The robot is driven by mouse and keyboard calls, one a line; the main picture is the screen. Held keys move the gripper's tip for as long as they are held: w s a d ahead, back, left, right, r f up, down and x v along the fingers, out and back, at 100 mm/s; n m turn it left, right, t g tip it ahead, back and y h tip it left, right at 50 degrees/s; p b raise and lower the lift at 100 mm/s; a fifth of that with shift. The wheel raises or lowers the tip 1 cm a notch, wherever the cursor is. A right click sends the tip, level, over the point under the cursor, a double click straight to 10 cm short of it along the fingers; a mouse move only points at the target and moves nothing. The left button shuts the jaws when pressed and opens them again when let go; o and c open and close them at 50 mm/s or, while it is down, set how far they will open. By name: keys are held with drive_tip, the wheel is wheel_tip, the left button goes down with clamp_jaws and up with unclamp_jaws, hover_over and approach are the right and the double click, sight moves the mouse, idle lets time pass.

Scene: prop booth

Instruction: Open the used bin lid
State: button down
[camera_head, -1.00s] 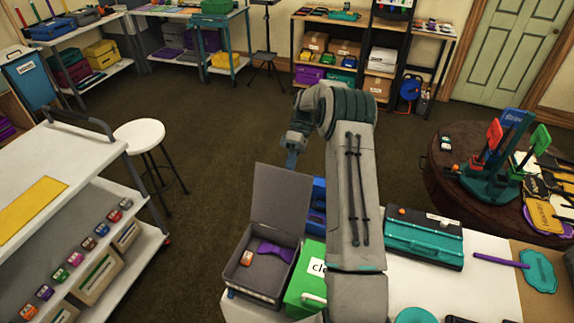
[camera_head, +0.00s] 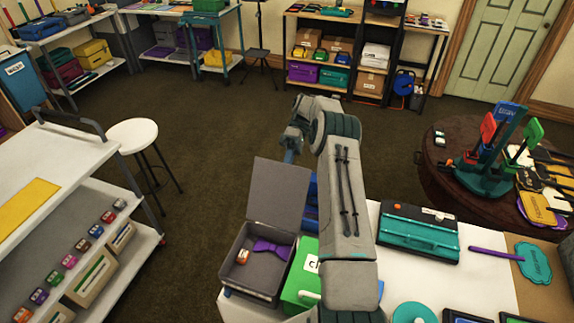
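A grey bin (camera_head: 227,272) stands at the left end of the white table, with its lid (camera_head: 278,193) raised upright at the back. Inside lie a purple bow tie (camera_head: 272,249) and a small orange-and-white item (camera_head: 243,257). Beside it is a green bin (camera_head: 296,283) with a label starting "cl", partly hidden by my arm. A blue bin (camera_head: 311,196) shows behind, mostly hidden. I cannot read "used" on any of them. My gripper (camera_head: 289,157) hangs beyond the raised lid, small and partly hidden; whether its fingers are open is unclear.
A teal case (camera_head: 418,233) and a teal disc (camera_head: 414,313) are on the white table (camera_head: 480,270) to the right. A white stool (camera_head: 134,134) and a white shelf cart (camera_head: 60,165) stand at the left. Open floor lies behind my gripper.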

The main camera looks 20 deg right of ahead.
drive_tip(key=shift+f, duration=0.4)
drive_tip(key=c, duration=1.7)
unclamp_jaws()
drive_tip(key=shift+o, duration=1)
drive_tip(key=shift+w+d+f, duration=0.1)
drive_tip(key=shift+w+d, duration=0.05)
drive_tip(key=shift+w, duration=0.15)
